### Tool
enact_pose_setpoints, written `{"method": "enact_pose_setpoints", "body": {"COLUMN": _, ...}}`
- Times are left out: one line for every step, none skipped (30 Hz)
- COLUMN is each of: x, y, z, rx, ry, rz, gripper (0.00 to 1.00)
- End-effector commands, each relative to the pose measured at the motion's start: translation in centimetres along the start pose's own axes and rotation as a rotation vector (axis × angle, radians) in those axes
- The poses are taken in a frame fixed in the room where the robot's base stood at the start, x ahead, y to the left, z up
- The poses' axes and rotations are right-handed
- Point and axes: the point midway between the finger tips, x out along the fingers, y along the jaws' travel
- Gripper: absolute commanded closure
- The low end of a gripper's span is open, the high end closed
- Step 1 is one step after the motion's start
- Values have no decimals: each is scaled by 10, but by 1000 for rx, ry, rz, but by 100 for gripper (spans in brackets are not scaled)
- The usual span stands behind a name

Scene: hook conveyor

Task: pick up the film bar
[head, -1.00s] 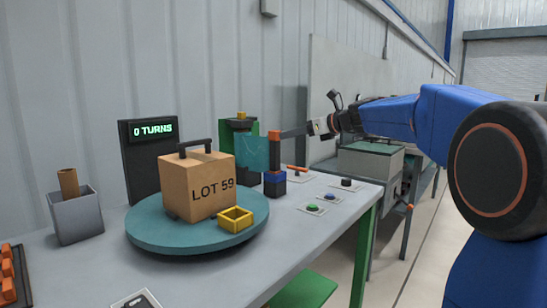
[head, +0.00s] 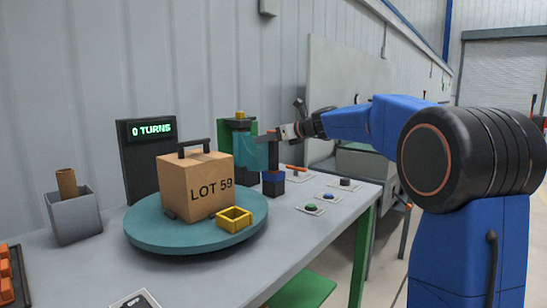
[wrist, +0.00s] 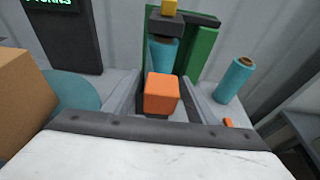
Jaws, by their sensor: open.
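The film bar stands upright in a dark and blue holder (head: 273,188) at the back of the bench; its dark shaft (head: 273,160) shows in the head view, its top hidden by my gripper (head: 268,136). In the wrist view its orange top (wrist: 161,92) lies between the two grey fingers of my gripper (wrist: 163,88). The fingers are open, one on each side, with visible gaps. I cannot tell how deep the bar sits between them. Teal film (head: 252,150) hangs just left of the bar in the head view.
A teal turntable (head: 150,238) carries a carton marked LOT 59 (head: 196,187) and a yellow open box (head: 235,219). A black display (head: 142,165) reads 0 TURNS. Buttons (head: 311,208) lie right of the bar. A second teal roll (wrist: 235,80) stands right in the wrist view.

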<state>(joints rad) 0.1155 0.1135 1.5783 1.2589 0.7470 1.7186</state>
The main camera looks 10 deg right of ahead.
Motion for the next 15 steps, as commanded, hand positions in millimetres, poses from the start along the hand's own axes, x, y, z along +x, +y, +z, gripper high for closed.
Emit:
{"method": "enact_pose_setpoints", "body": {"x": 7, "y": 0, "z": 0, "rx": 0, "ry": 0, "rz": 2, "gripper": 48}}
{"method": "enact_pose_setpoints", "body": {"x": 9, "y": 0, "z": 0, "rx": 0, "ry": 0, "rz": 2, "gripper": 48}}
{"method": "enact_pose_setpoints", "body": {"x": 12, "y": 0, "z": 0, "rx": 1, "ry": 0, "rz": 1, "gripper": 48}}
{"method": "enact_pose_setpoints", "body": {"x": 12, "y": 0, "z": 0, "rx": 1, "ry": 0, "rz": 1, "gripper": 48}}
{"method": "enact_pose_setpoints", "body": {"x": 13, "y": 0, "z": 0, "rx": 1, "ry": 0, "rz": 1, "gripper": 48}}
{"method": "enact_pose_setpoints", "body": {"x": 12, "y": 0, "z": 0, "rx": 1, "ry": 0, "rz": 0, "gripper": 48}}
{"method": "enact_pose_setpoints", "body": {"x": 12, "y": 0, "z": 0, "rx": 1, "ry": 0, "rz": 0, "gripper": 48}}
{"method": "enact_pose_setpoints", "body": {"x": 12, "y": 0, "z": 0, "rx": 1, "ry": 0, "rz": 0, "gripper": 48}}
{"method": "enact_pose_setpoints", "body": {"x": 12, "y": 0, "z": 0, "rx": 1, "ry": 0, "rz": 0, "gripper": 48}}
{"method": "enact_pose_setpoints", "body": {"x": 12, "y": 0, "z": 0, "rx": 1, "ry": 0, "rz": 0, "gripper": 51}}
{"method": "enact_pose_setpoints", "body": {"x": 12, "y": 0, "z": 0, "rx": 1, "ry": 0, "rz": 0, "gripper": 58}}
{"method": "enact_pose_setpoints", "body": {"x": 12, "y": 0, "z": 0, "rx": 1, "ry": 0, "rz": 0, "gripper": 68}}
{"method": "enact_pose_setpoints", "body": {"x": 12, "y": 0, "z": 0, "rx": 1, "ry": 0, "rz": 0, "gripper": 75}}
{"method": "enact_pose_setpoints", "body": {"x": 12, "y": 0, "z": 0, "rx": 1, "ry": 0, "rz": 0, "gripper": 82}}
{"method": "enact_pose_setpoints", "body": {"x": 12, "y": 0, "z": 0, "rx": 1, "ry": 0, "rz": 0, "gripper": 91}}
